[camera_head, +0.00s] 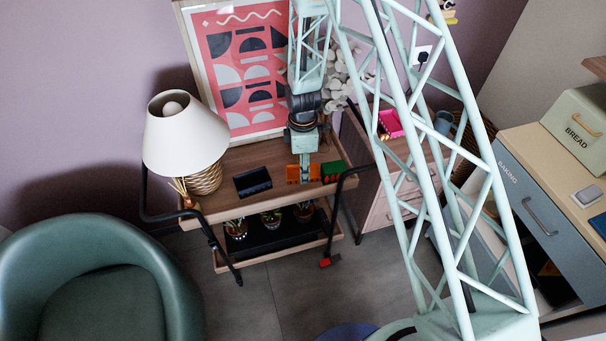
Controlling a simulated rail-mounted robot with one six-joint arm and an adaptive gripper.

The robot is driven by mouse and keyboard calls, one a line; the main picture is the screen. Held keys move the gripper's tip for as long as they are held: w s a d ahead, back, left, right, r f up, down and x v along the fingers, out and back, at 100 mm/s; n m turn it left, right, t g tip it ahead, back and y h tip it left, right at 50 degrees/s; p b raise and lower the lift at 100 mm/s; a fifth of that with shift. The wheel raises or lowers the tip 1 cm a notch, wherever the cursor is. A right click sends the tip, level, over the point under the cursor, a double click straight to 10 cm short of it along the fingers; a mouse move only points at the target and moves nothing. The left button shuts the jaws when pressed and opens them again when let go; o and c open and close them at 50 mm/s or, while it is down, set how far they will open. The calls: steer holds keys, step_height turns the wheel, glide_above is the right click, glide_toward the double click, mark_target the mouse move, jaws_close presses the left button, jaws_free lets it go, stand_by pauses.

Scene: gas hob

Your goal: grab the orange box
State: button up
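The orange box (292,173) sits on the wooden top of the trolley (222,203), toward its right half. My gripper (304,170) points down from above, right in front of the box's middle, so orange shows on both sides of it. The fingers are small and overlap the box in this view. I cannot tell whether they are open or shut, or whether they touch the box.
A green box (334,170) stands close to the right of the orange box. A black object (252,182) lies to the left. A lamp (186,138) stands on the trolley's left end, and a framed picture (246,70) leans behind. Small plants (270,217) sit on the lower shelf.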

steer(key=shift+w+a+r, duration=0.35)
steer(key=shift+a+r, duration=0.05)
steer(key=shift+r, duration=0.15)
steer(key=w+a+r+p, duration=0.1)
steer(key=w+a+r, duration=0.6)
steer(key=w+a, duration=0.1)
steer(key=shift+w+a, duration=0.25)
steer(key=shift+a, duration=0.65)
